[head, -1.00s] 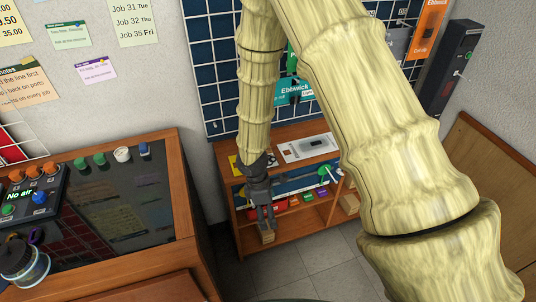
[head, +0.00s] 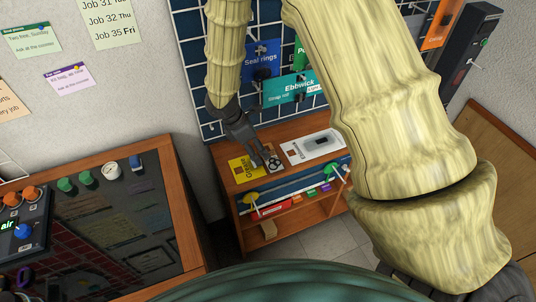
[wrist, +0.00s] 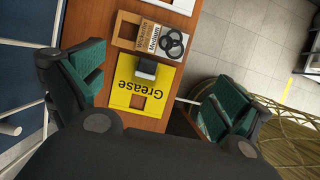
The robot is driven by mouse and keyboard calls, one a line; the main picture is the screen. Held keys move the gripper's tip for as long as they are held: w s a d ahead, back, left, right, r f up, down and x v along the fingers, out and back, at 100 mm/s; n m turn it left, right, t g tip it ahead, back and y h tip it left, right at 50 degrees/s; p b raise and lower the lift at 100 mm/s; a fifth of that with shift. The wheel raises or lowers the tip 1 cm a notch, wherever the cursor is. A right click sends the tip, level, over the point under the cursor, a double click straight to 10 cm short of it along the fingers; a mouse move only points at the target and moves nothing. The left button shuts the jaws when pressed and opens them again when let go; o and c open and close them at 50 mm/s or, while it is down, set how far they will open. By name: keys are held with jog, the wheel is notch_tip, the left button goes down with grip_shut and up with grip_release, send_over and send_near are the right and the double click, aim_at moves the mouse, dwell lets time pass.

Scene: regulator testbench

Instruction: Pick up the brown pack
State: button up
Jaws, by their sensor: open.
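The brown pack (wrist: 151,36) lies on the wooden shelf top in the wrist view, tan with a pale panel showing dark rings. It also shows in the head view (head: 273,163), partly hidden by my fingers. A yellow Grease pack (wrist: 150,98) lies beside it, nearer to my gripper in the wrist view. My gripper (wrist: 156,90) is open and empty, its teal-padded fingers wide apart over the shelf top. In the wrist view the Grease pack appears between the fingers and the brown pack beyond them. I cannot tell the exact height above the packs.
A white pack (head: 315,146) lies to the right on the shelf top. The wooden shelf unit (head: 233,188) has coloured labels and knobs along its front, against a blue tiled pegboard (head: 187,60). A wood-framed bench (head: 187,240) stands to the left. Floor tiles show beside the shelf.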

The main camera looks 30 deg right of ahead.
aim_at(268, 161)
jog(key=shift+s+d+f, duration=0.2)
jog(key=shift+f, duration=0.2)
jog(key=x, duration=0.3)
jog(key=shift+w+d+f+p, duration=0.1)
jog(key=shift+f+p, duration=0.15)
jog(key=shift+p, duration=0.1)
jog(key=shift+d+f, duration=0.2)
jog(key=shift+f, duration=0.05)
jog(key=shift+p+x, duration=1)
jog(key=shift+x, duration=1.5)
jog(key=shift+a, duration=0.1)
jog(key=c, duration=0.7)
jog(key=shift+c, duration=0.3)
